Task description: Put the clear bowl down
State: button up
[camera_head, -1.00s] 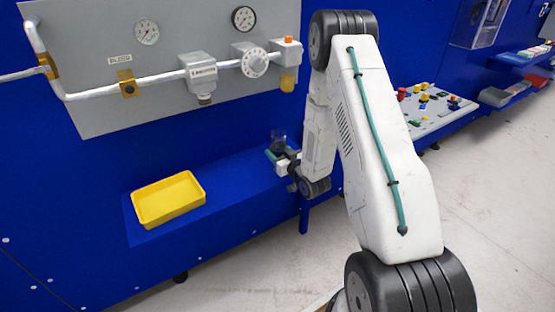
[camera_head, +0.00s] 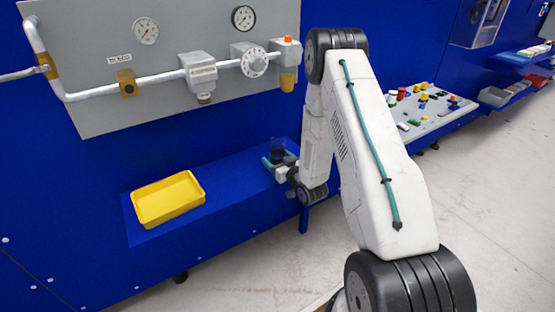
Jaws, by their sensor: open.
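The clear bowl (camera_head: 278,147) shows as a small dark see-through shape at the right end of the blue shelf. It appears to stand on the shelf, though its base is hidden behind my gripper. My gripper (camera_head: 276,163) is at the bowl, with its teal fingers spread apart to either side of it. The fingers look open; whether one still touches the bowl is too small to tell.
A yellow tray (camera_head: 168,199) lies on the left part of the blue shelf (camera_head: 232,190), with bare shelf between it and my gripper. A grey panel (camera_head: 105,105) with gauges and a pipe hangs above. A board of coloured parts (camera_head: 425,108) is at the right.

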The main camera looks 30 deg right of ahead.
jog(key=shift+r, duration=0.1)
jog(key=shift+s, duration=0.3)
jog(key=s, duration=1.1)
jog(key=n+g, duration=0.2)
jog(key=g, duration=0.2)
send_near(278, 149)
jog(key=x, duration=0.4)
jog(key=shift+w+a, duration=0.15)
jog(key=shift+w, duration=0.2)
jog(key=s+a+r+m+g+h, duration=0.1)
jog(key=s+a+r+g, duration=0.35)
jog(key=s+r, duration=0.4)
jog(key=s+a+r+m+g+h, duration=0.1)
jog(key=s+a+r+g, duration=0.2)
jog(key=s+a+r, duration=0.35)
jog(key=s+a+r+g+y, duration=0.1)
jog(key=s+r, duration=0.3)
jog(key=s, duration=0.5)
jog(key=s+a+r+g+y, duration=0.1)
jog(key=s+a+r+g, duration=0.3)
jog(key=s, duration=0.6)
jog(key=shift+s+r, duration=0.2)
